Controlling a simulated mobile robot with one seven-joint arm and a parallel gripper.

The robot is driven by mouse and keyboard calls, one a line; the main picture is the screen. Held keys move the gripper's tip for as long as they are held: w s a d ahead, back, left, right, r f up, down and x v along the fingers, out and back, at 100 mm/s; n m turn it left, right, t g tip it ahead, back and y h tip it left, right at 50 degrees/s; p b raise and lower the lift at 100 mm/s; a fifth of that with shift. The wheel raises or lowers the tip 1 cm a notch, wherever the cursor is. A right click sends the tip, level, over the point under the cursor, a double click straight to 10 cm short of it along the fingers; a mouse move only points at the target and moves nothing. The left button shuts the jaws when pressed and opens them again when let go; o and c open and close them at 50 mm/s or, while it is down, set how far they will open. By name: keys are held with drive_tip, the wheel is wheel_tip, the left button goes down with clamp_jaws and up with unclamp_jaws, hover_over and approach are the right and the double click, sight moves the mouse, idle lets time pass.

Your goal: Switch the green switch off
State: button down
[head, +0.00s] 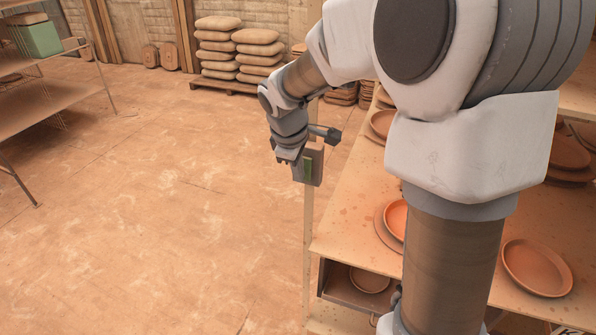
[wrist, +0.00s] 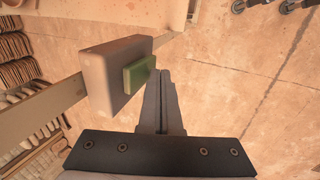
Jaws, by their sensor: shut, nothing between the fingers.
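The green switch (head: 308,168) is a green rocker on a grey box (head: 317,164) fixed to an upright post at the shelf's corner. In the wrist view the green rocker (wrist: 139,74) stands out from the face of the pale box (wrist: 108,78). My gripper (head: 284,161) is beside the box in the head view, on its left. In the wrist view my gripper (wrist: 161,72) has its fingers together and empty, with the tips close to the right edge of the rocker. I cannot tell whether they touch it. Which way the rocker is tipped is not clear.
A shelf (head: 350,225) with several terracotta plates (head: 537,267) stands on the right, partly hidden by my arm. Stacked sacks (head: 218,45) lie on a pallet at the back. A metal rack (head: 45,105) is at the left. The floor (head: 150,220) between is clear.

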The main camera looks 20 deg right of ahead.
drive_tip(key=shift+w+d+f+t+h+b, duration=0.1)
drive_tip(key=shift+w+t+h+b, duration=0.2)
drive_tip(key=shift+b, duration=0.7)
drive_tip(key=shift+s, duration=0.1)
drive_tip(key=shift+r+p, duration=0.7)
drive_tip(key=shift+r, duration=0.15)
drive_tip(key=shift+s, duration=0.1)
